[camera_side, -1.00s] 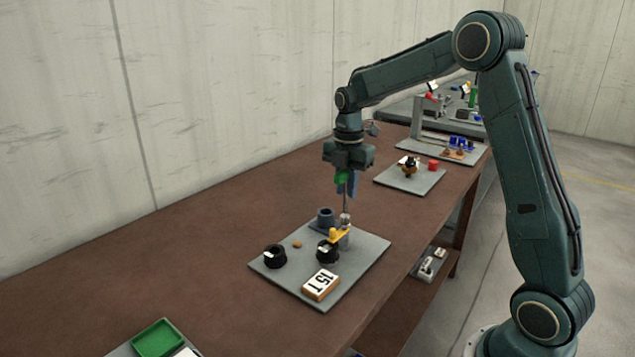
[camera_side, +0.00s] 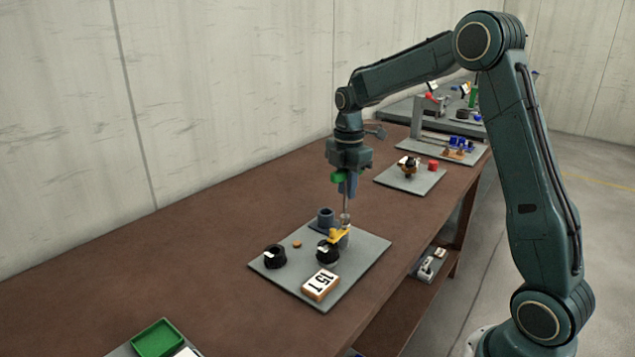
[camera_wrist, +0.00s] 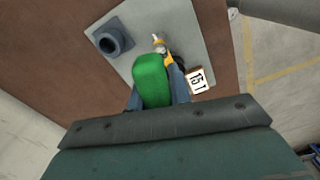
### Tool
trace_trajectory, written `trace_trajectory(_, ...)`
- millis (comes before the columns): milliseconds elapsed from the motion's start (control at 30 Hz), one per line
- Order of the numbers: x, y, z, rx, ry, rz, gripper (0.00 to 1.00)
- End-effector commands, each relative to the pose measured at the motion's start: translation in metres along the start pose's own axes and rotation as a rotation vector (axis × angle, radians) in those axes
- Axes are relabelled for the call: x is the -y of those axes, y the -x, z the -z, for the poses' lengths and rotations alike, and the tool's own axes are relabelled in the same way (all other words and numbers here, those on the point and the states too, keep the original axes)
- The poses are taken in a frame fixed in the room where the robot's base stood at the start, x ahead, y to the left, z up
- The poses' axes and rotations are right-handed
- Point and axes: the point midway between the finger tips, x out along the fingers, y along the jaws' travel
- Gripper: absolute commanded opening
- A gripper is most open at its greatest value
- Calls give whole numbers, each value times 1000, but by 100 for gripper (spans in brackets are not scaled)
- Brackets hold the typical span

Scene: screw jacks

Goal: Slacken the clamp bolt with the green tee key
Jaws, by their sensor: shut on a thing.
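My gripper (camera_side: 344,186) is shut on the green handle of the tee key (camera_side: 337,177). The key's thin shank points straight down to the clamp bolt (camera_side: 345,218) by the yellow clamp piece (camera_side: 338,236). Whether the tip is seated on the bolt is too small to tell. In the wrist view the green handle (camera_wrist: 152,80) fills the space between my fingers and hides the shank. The yellow piece shows just beyond it in the wrist view (camera_wrist: 167,58). A black knob (camera_side: 327,254) sits beneath the yellow piece on the grey plate (camera_side: 368,246).
On the same plate are a blue-grey hollow cylinder (camera_side: 325,217), a black ring-like part (camera_side: 275,257), a small orange piece (camera_side: 297,244) and a block marked 151 (camera_side: 321,284). A green tray (camera_side: 157,338) lies front left. Another plate with parts (camera_side: 411,179) stands behind.

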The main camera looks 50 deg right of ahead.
Motion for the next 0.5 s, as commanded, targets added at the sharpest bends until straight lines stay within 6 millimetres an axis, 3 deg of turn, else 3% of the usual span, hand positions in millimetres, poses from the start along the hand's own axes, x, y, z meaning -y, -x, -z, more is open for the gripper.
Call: trace_trajectory(500, 0, -8, 0, 0, 1, 0, 0)
